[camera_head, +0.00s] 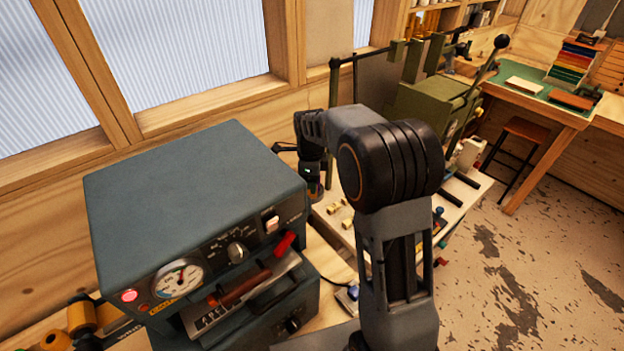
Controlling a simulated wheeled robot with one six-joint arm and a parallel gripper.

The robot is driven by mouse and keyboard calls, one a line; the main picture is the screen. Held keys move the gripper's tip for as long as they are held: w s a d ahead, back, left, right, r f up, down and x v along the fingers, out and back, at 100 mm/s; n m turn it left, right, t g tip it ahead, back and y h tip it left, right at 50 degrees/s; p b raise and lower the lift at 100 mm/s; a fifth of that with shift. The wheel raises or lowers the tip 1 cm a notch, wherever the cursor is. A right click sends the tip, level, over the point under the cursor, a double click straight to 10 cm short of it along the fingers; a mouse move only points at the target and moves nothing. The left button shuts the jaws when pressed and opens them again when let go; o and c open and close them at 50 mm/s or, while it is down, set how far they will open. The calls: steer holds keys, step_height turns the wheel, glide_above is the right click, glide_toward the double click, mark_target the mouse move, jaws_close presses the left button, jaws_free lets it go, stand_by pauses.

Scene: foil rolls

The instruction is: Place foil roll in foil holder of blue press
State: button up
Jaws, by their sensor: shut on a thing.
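The blue press (195,185) is a blue-grey box machine at the left, with a dial, a lit red lamp and knobs on its front. A brown cylinder (245,288) and a red grip (285,243) show in its front opening. I cannot tell which part is the foil holder. My gripper (315,186) is beyond the press's right side, pointing down, mostly hidden by its own wrist. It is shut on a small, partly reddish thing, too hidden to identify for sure. Gold-orange rolls (80,316) stand at the lower left, cut by the frame edge.
A green press (435,105) with a black ball-ended lever stands behind my arm. Small brass pieces (334,208) lie on a pale surface below my gripper. A workbench (520,92) and stool (527,130) are at the back right. The floor at the right is clear.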

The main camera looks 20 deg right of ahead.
steer(key=shift+f, duration=0.45)
steer(key=shift+f, duration=0.15)
steer(key=o, duration=0.8)
step_height(320, 180, up, 12)
steer(key=shift+b, duration=1.25)
steer(key=shift+r, duration=0.2)
steer(key=shift+d, duration=0.1)
